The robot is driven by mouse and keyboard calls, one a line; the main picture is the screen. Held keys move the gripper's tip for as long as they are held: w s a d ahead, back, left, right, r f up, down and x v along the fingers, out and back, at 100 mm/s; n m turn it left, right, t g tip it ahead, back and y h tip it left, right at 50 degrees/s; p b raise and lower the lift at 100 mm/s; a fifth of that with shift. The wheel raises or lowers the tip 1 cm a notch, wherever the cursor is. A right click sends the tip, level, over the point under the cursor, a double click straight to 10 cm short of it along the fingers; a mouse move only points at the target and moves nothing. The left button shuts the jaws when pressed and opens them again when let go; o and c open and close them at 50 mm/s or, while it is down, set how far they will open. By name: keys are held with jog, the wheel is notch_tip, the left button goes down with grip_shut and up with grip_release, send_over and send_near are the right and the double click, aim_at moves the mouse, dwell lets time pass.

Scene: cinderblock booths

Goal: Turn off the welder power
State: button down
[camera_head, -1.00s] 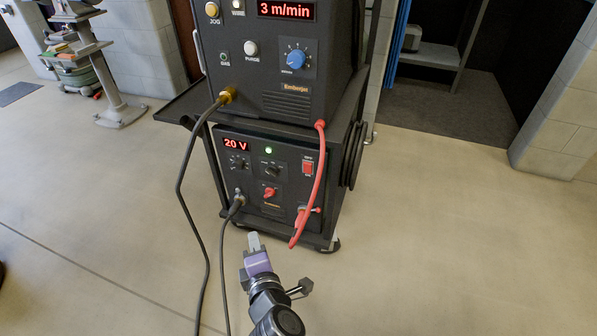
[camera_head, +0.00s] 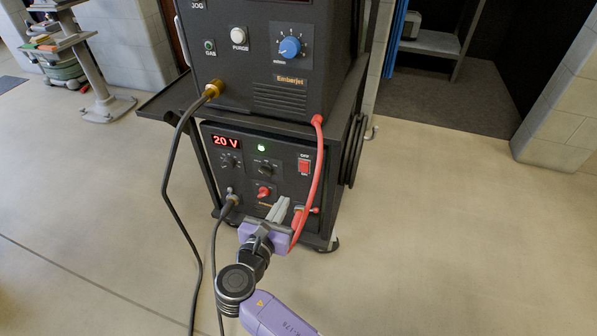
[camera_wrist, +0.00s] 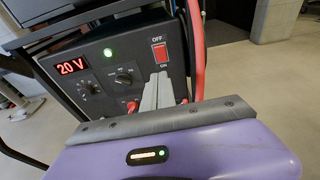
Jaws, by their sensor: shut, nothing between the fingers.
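The welder power unit (camera_head: 222,170) is the lower black box on the cart. Its display reads 20 V and a green light (camera_head: 261,148) is lit. The red power switch (camera_head: 304,166) sits at the upper right of its panel, with OFF marked above and ON below; it also shows in the wrist view (camera_wrist: 160,53). My gripper (camera_head: 281,203) is shut and empty, in front of the panel, below and a little left of the switch. In the wrist view my fingertips (camera_wrist: 158,78) appear just below the switch; I cannot tell the gap.
A red cable (camera_head: 318,180) hangs just right of the switch. A black cable (camera_head: 172,190) hangs to the left. The wire feeder (camera_head: 262,60) stands above on the cart. Open floor (camera_head: 440,230) lies to the right.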

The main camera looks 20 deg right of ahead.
jog(key=b, duration=0.5)
send_near(302, 165)
jog(key=x, duration=0.5)
jog(key=shift+d+f, duration=0.15)
jog(key=shift+f, duration=0.3)
jog(key=shift+w+d+r, duration=0.15)
jog(key=shift+w+d, duration=0.2)
jog(key=shift+w, duration=0.2)
jog(key=shift+r, duration=0.1)
jog(key=shift+w+d+r+p, duration=0.15)
jog(key=shift+r+p, duration=0.2)
jog(key=shift+p, duration=0.4)
jog(key=shift+f+g, duration=0.2)
jog(key=shift+g, duration=0.1)
jog(key=shift+f, duration=0.15)
